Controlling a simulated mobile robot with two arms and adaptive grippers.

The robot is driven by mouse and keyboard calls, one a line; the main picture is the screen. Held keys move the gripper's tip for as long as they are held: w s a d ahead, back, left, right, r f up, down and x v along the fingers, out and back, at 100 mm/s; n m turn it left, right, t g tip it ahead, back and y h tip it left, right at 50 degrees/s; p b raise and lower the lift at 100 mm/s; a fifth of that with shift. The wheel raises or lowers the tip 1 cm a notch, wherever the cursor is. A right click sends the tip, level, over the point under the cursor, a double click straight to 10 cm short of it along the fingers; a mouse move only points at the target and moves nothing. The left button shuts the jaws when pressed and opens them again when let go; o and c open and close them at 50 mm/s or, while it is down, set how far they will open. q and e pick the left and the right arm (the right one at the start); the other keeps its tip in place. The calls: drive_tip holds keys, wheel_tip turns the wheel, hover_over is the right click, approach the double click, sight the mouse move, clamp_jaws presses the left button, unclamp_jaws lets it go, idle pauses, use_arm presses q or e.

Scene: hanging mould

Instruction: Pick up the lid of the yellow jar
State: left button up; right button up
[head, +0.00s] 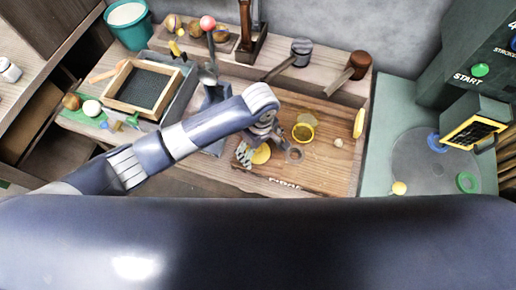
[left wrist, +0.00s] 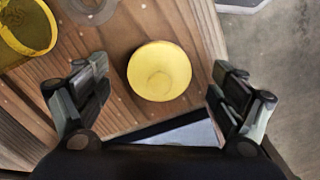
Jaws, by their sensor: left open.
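The yellow lid (head: 261,155) lies on the wooden work board near its front edge. In the left wrist view the round lid (left wrist: 159,71), with a smaller disc at its centre, sits between my spread fingers, apart from both. My left gripper (head: 260,148) is open and empty above the lid. The yellow jar (head: 303,132) stands farther back to the right; it shows cut off at the upper left of the left wrist view (left wrist: 27,27). My right gripper is in neither view.
A grey ring (head: 294,155) lies between lid and jar. A yellow piece (head: 358,123) is at the board's right edge. Two mallets (head: 289,60) rest behind. A framed sieve (head: 145,87) stands left, and a green machine (head: 470,110) right. The board's front right is mostly clear.

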use_arm(q)
drive_tip(key=shift+f, duration=0.75)
drive_tip(key=c, duration=0.9)
drive_tip(key=shift+c, duration=0.2)
